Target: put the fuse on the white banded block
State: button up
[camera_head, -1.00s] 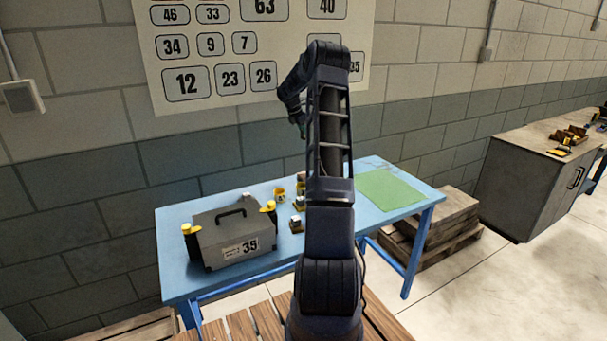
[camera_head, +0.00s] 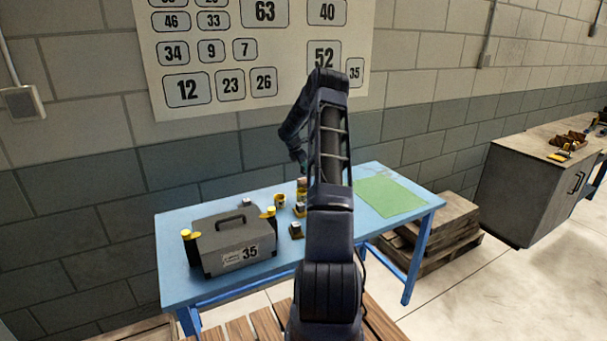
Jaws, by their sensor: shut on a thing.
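My gripper (camera_head: 301,164) hangs at the end of my bent arm, above the back middle of the blue table (camera_head: 180,285). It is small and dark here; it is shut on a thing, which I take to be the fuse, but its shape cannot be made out. Below it stand small blocks with yellow and dark parts: one (camera_head: 299,209) with a pale top, and another (camera_head: 295,230) nearer the front, also pale on top. Which of them is the white banded block cannot be told. My arm hides part of the table.
A grey toolbox (camera_head: 215,262) marked 35 stands at the left, with yellow-topped dark items at its sides. A yellow cup-like thing (camera_head: 280,200) and a small pale block (camera_head: 247,202) are behind it. A green mat (camera_head: 390,198) lies flat at the right, clear.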

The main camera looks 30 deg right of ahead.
aim_at(302, 169)
jog(key=shift+f, duration=1.8)
jog(key=shift+f, duration=0.15)
jog(key=o, duration=1)
jog(key=shift+c, duration=0.2)
